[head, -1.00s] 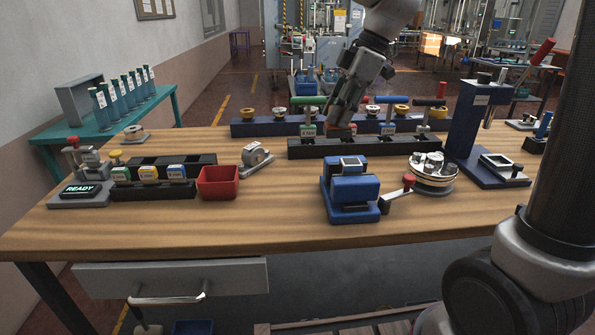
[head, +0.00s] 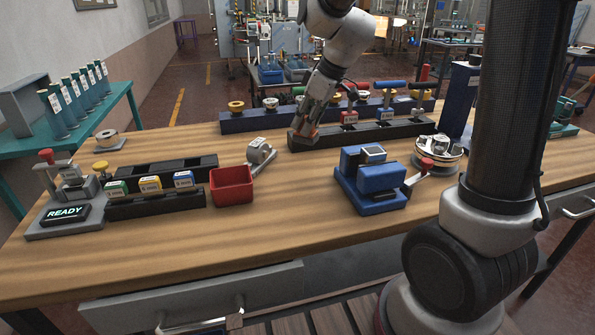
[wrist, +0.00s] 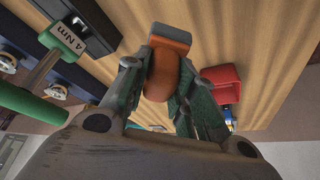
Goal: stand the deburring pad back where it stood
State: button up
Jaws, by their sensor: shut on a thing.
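My gripper (head: 303,137) is shut on an orange-brown pad with a grey layer, taken to be the deburring pad. In the wrist view the pad (wrist: 165,72) sits between my two dark green fingers, its grey end pointing away from my palm. In the head view my gripper is low at the left end of the long black rack (head: 390,132), and the pad is mostly hidden. Whether the pad touches the rack or table I cannot tell. A driver with a green handle (wrist: 40,107) and a "4 Nm" label stands left of my fingers in the wrist view.
A red bin (head: 232,185) and a grey tape-like tool (head: 261,151) stand left of my gripper. A blue device (head: 370,182) stands in front. A blue rack (head: 240,122) with spools runs behind. A black rack (head: 155,207) with coloured blocks is at left. The front wood is clear.

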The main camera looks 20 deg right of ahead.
jog(key=shift+w, duration=0.2)
jog(key=shift+m, duration=0.3)
notch_tip(320, 180, down, 10)
jog(key=shift+r, duration=0.1)
jog(key=o, duration=1)
